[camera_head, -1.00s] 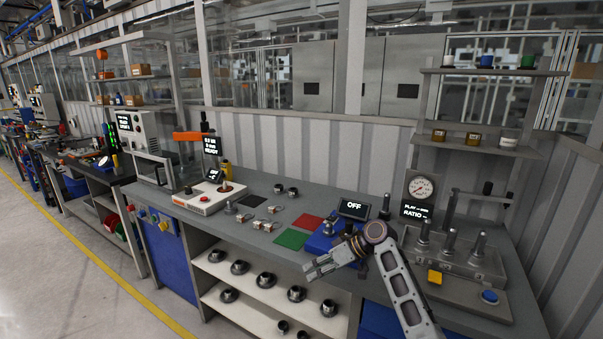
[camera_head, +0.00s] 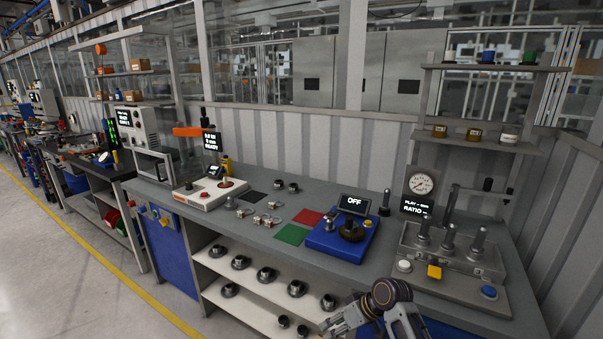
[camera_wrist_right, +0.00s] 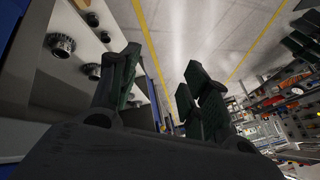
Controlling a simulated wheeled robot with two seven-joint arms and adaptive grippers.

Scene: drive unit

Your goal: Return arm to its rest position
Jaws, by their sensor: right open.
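My right gripper (camera_head: 332,326) is low at the bottom edge of the head view, in front of the bench (camera_head: 262,241) and below its top. Part of my right arm is cut off by the frame. In the right wrist view the two fingers of the gripper (camera_wrist_right: 158,75) stand apart with nothing between them, and the floor shows beyond. My left gripper is not in view.
The bench has an open lower shelf (camera_head: 252,297) with several dark gears, close to my right gripper. A blue unit (camera_head: 325,243) reading OFF, red (camera_head: 307,217) and green (camera_head: 292,235) pads and a gauge fixture (camera_head: 455,258) stand on top. Floor (camera_head: 60,290) is clear at left.

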